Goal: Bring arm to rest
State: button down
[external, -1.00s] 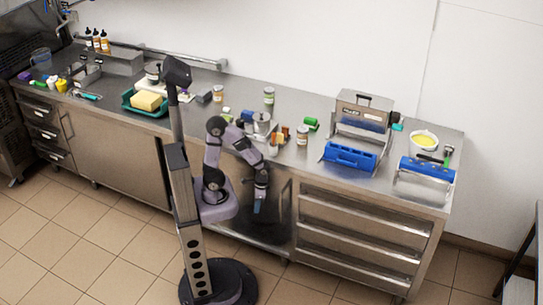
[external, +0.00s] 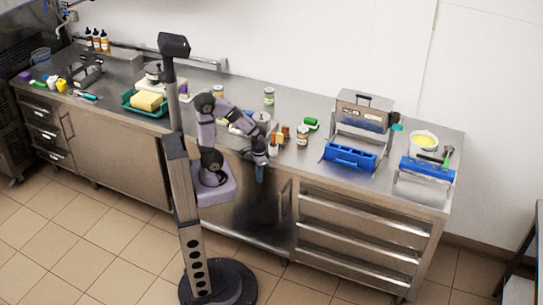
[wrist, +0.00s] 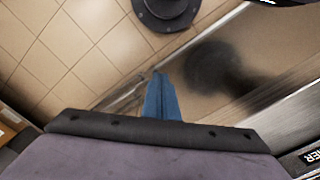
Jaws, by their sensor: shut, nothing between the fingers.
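My gripper (external: 260,174) hangs with its blue fingers pointing down, just in front of the counter's front edge, above the cabinet front. In the wrist view the blue fingers (wrist: 161,97) are together with nothing between them. Beyond them the wrist view shows floor tiles, the cabinet face and my round dark base at the top. My arm is folded, its elbow raised over the counter edge beside the column.
The steel counter (external: 245,90) runs behind my arm. Small jars (external: 302,135) stand on it close to my wrist. A steel machine with a blue tray (external: 349,155) is to the right, near a bowl (external: 424,140). The tiled floor (external: 110,240) in front is clear.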

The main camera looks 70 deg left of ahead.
notch_tip(320, 180, up, 8)
jog(key=p, duration=0.5)
jog(key=shift+p, duration=0.35)
